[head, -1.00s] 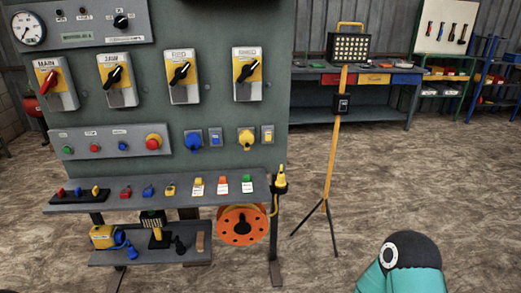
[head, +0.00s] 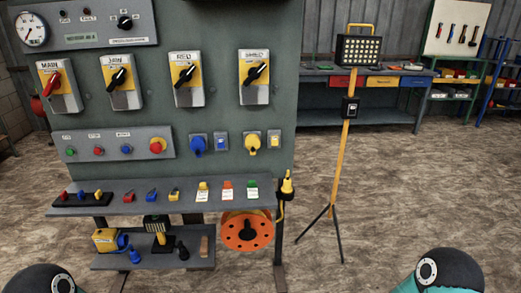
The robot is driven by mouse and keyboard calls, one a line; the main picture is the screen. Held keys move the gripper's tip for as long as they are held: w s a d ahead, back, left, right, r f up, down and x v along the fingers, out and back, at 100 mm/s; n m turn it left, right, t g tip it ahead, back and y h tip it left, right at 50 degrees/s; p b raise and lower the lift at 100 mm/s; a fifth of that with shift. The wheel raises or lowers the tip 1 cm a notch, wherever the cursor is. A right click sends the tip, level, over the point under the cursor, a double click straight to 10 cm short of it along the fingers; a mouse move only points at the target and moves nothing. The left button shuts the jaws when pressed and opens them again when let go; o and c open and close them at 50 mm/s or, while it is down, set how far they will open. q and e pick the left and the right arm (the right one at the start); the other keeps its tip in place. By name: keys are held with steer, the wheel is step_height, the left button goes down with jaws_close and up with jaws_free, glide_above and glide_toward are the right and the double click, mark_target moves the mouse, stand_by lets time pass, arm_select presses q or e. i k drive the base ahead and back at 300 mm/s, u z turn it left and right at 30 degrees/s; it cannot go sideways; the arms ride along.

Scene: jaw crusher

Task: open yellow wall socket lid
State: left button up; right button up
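The yellow wall socket (head: 251,142) is on the grey-green panel, right of the blue wall socket (head: 197,143). Its round yellow lid covers the front and looks shut, though it is small in the view. Neither of my grippers shows in the head view. Only rounded teal and black parts of my arms show at the bottom left and bottom right edges, well apart from the socket.
Small switches (head: 274,139) flank the sockets. Below, a shelf (head: 225,201) carries padlocks and tags, and an orange cable reel (head: 246,231) hangs under it. A yellow plug (head: 287,185) stands at the shelf's right end. A tripod lamp (head: 347,120) stands to the right.

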mark_target(252, 143)
steer(key=i, duration=0.85)
steer(key=u, duration=0.05)
